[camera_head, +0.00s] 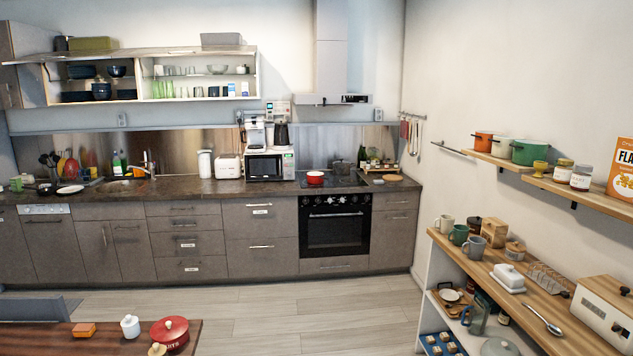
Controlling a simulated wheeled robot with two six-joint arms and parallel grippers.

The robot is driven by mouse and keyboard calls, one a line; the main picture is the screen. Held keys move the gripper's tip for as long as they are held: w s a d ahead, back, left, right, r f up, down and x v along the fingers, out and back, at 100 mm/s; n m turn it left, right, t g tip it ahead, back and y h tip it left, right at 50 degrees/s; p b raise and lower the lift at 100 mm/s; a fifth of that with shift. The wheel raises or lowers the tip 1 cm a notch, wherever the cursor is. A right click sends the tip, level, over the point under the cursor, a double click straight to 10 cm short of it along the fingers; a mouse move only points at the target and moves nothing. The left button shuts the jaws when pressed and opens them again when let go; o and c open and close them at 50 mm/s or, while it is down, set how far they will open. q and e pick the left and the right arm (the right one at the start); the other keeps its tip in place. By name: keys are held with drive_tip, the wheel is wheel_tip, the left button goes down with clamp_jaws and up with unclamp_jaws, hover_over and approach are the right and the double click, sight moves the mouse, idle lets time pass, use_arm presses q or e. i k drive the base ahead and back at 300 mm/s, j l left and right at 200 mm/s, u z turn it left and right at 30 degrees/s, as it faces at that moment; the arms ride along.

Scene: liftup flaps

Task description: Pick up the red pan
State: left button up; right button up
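A small red pan (315,179) with a pale inside or top stands upright on the left part of the black hob (345,181), above the oven. It is small in the head view, and I cannot make out a handle. A second red vessel (168,330), round with a red lid, knob and pale lettering on its side, stands on the wooden table at the lower left. Neither of my grippers shows in the head view.
The dark counter (225,187) runs along the back wall, with a microwave (264,165) left of the hob. A wooden shelf unit (470,268) stands at the right. The table (50,340) is close at lower left. Pale floor (320,310) lies clear between.

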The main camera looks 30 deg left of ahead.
sight(315, 177)
drive_tip(key=i+j+u, duration=0.9)
drive_tip(key=i+u, duration=0.15)
drive_tip(key=i, duration=0.25)
drive_tip(key=i+u, duration=0.4)
drive_tip(key=i, duration=1.75)
drive_tip(key=i+j, duration=0.1)
drive_tip(key=i, duration=0.65)
drive_tip(key=i+j+z, duration=0.1)
drive_tip(key=i+z, duration=0.35)
drive_tip(key=i+j+z, duration=0.3)
drive_tip(key=i+z, duration=0.15)
drive_tip(key=i, duration=0.15)
drive_tip(key=i+j+z, duration=0.5)
drive_tip(key=i, duration=0.5)
